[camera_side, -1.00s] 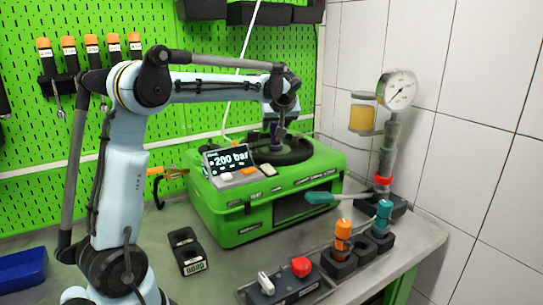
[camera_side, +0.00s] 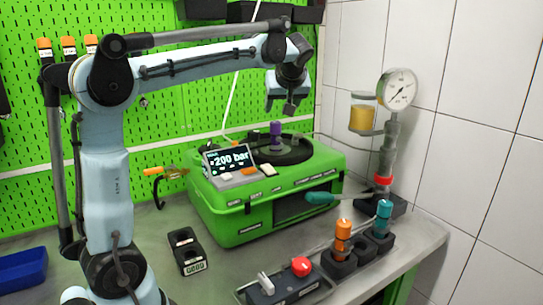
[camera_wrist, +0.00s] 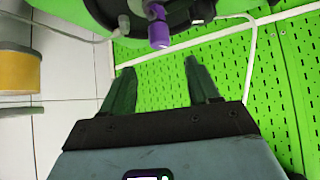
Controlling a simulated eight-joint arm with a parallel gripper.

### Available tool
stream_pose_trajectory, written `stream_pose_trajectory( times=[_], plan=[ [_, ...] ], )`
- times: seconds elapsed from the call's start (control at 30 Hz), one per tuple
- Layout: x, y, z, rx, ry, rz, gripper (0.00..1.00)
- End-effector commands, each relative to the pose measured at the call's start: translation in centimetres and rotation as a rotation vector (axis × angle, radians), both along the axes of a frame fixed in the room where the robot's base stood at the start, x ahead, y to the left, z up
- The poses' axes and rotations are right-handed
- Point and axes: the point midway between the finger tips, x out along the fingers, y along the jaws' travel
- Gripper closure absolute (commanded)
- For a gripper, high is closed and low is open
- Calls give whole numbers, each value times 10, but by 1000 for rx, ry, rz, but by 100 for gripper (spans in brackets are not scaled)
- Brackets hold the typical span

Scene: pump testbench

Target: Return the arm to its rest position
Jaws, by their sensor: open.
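My gripper (camera_side: 289,106) hangs above the green test bench (camera_side: 262,222), clear of everything. In the wrist view my gripper (camera_wrist: 160,66) shows two dark green fingers spread apart with nothing between them. A purple piece (camera_side: 276,135) stands upright on the black round plate (camera_side: 292,150) on top of the bench, below my gripper and apart from it. The purple piece also shows beyond the fingertips in the wrist view (camera_wrist: 159,30).
A display (camera_side: 229,160) reading 200 bar sits on the bench. A pressure gauge (camera_side: 398,88) stands at right by the tiled wall. Orange (camera_side: 343,235) and teal (camera_side: 384,212) tools stand in black holders in front. A green pegboard (camera_side: 190,120) is behind. The air above the bench is free.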

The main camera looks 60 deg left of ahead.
Motion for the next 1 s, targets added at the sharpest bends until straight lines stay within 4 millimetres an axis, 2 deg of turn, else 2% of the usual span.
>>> stream_pose_trajectory(
  times=[0.2, 0.53, 0.63, 0.77, 1.0],
  plan=[
    [-4, -10, 11, 0, 1, 1, 40],
    [-5, -11, 11, 0, 2, -3, 40],
    [-9, -19, 6, -12, 15, -41, 40],
    [-23, -48, -12, -51, 60, -185, 40],
    [-69, -124, -70, -119, 142, -600, 40]
  ],
)
